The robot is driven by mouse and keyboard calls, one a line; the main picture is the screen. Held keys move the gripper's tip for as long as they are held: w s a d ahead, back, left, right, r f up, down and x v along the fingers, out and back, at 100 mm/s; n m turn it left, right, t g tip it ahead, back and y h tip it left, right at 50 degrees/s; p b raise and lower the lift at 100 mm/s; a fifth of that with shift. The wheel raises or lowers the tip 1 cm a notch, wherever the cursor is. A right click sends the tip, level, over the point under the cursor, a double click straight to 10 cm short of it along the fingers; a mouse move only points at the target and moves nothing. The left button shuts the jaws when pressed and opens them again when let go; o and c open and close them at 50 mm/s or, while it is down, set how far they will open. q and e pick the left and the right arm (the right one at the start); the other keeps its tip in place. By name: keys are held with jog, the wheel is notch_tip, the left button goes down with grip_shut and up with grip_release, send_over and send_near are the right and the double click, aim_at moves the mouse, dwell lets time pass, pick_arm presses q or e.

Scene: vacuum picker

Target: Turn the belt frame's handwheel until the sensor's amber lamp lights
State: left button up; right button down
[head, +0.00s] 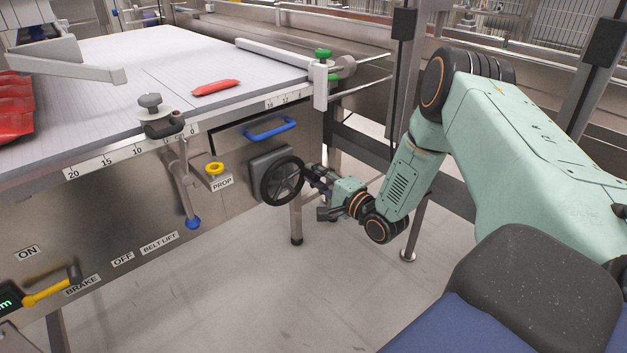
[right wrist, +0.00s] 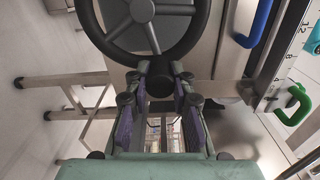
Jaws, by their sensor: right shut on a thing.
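The black spoked handwheel (head: 282,181) is on the side of the belt frame (head: 232,195), below the blue handle. My right gripper (head: 310,177) reaches it from the right and is at its right rim. I cannot make out the sensor or a lit amber lamp in either view. My left gripper is not in view.
A red packet (head: 215,88) lies on the white belt (head: 150,60), with more red packs (head: 14,105) at the left. A blue handle (head: 270,128), a yellow PROP knob (head: 214,168) and a blue-tipped lever (head: 192,222) stick out nearby. A frame leg (head: 296,222) stands below the wheel.

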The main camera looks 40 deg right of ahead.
jog(key=shift+f+m+b, duration=0.6)
jog(key=shift+m+b, duration=0.3)
jog(key=shift+m, duration=0.15)
jog(key=shift+f+m+b, duration=0.55)
jog(key=shift+m+b, duration=0.3)
jog(key=shift+m, duration=0.2)
jog(key=c, duration=1.2)
grip_release()
jog(key=shift+f, duration=0.1)
jog(key=shift+s+d, duration=0.15)
jog(key=shift+s, duration=1.75)
jog(key=shift+s+d, duration=0.15)
jog(key=shift+s, duration=1.7)
